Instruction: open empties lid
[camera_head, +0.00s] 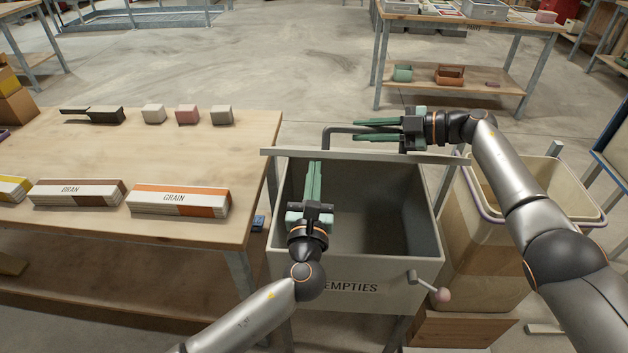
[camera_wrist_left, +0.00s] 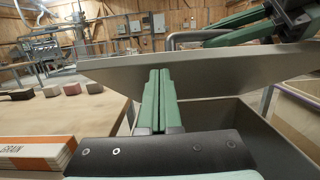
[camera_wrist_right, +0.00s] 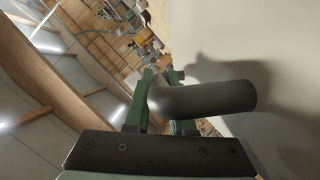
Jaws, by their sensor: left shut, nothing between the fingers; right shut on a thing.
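The grey bin labelled EMPTIES (camera_head: 350,287) stands open at centre, and its inside looks empty. Its lid (camera_head: 365,157) is raised at the far side, seen nearly edge-on; its flat face shows in the left wrist view (camera_wrist_left: 210,70). A dark bent handle (camera_head: 331,136) sticks out from the lid's far side. My right gripper (camera_head: 357,130) is shut on this handle; the right wrist view shows the handle (camera_wrist_right: 215,97) between the green fingers. My left gripper (camera_head: 314,166) is shut and empty over the bin's left part, its fingertips on the near side of the lid.
A wooden table at left (camera_head: 140,140) holds several small blocks and long boxes marked BRAN (camera_head: 78,192) and GRAIN (camera_head: 178,200). A crank with a pink knob (camera_head: 443,295) juts from the bin's front. A cream open container (camera_head: 530,180) stands close on the right.

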